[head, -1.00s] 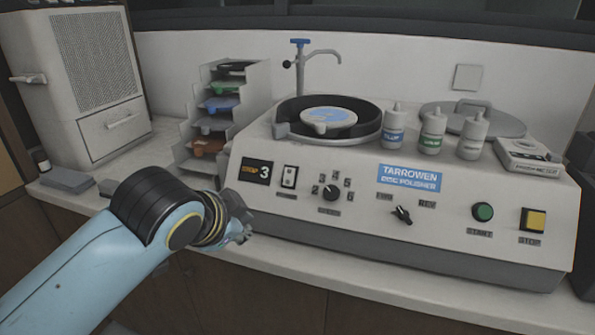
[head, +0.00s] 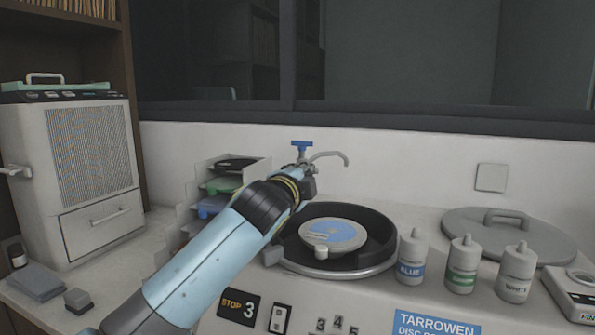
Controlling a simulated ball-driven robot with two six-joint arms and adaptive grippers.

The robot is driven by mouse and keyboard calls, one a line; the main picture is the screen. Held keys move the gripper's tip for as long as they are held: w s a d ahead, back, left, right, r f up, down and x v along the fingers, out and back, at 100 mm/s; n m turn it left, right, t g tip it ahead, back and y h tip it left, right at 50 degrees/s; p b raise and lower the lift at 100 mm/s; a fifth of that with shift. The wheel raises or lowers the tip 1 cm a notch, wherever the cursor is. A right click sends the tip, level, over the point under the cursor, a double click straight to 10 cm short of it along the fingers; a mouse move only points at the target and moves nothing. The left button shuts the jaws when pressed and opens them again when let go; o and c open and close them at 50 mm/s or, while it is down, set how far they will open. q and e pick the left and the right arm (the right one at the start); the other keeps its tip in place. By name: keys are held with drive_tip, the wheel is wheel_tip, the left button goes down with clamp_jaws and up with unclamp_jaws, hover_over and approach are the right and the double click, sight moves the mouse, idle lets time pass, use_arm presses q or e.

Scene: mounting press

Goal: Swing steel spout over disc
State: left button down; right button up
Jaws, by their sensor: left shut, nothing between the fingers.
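The steel spout (head: 333,156) stands behind the polisher bowl, with a blue handle (head: 301,144) on top. Its curved end points to the right, away from above the disc. The disc (head: 333,236), with a blue and white top, lies in the round dark bowl (head: 382,240). My left gripper (head: 304,176) is shut and empty, up at the spout's post and just below the blue handle. It hides most of the post, and I cannot tell whether it touches. My right gripper is out of view.
Blue, green and white labelled bottles (head: 462,265) stand right of the bowl. A grey lid (head: 510,232) lies behind them. A stepped rack (head: 222,185) is partly hidden behind my left arm. A cabinet (head: 75,165) stands at the left.

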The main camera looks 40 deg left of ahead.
use_arm(q)
drive_tip(key=w+a+f+p, duration=0.1)
drive_tip(key=w+a, duration=0.3)
drive_tip(key=a, duration=0.1)
drive_tip(key=shift+w+a, duration=0.15)
drive_tip(key=shift+w, duration=0.05)
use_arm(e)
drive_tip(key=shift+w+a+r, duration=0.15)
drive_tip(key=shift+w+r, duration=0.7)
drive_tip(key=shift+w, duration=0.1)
use_arm(q)
drive_tip(key=shift+a+p, duration=0.15)
drive_tip(key=shift+p, duration=0.2)
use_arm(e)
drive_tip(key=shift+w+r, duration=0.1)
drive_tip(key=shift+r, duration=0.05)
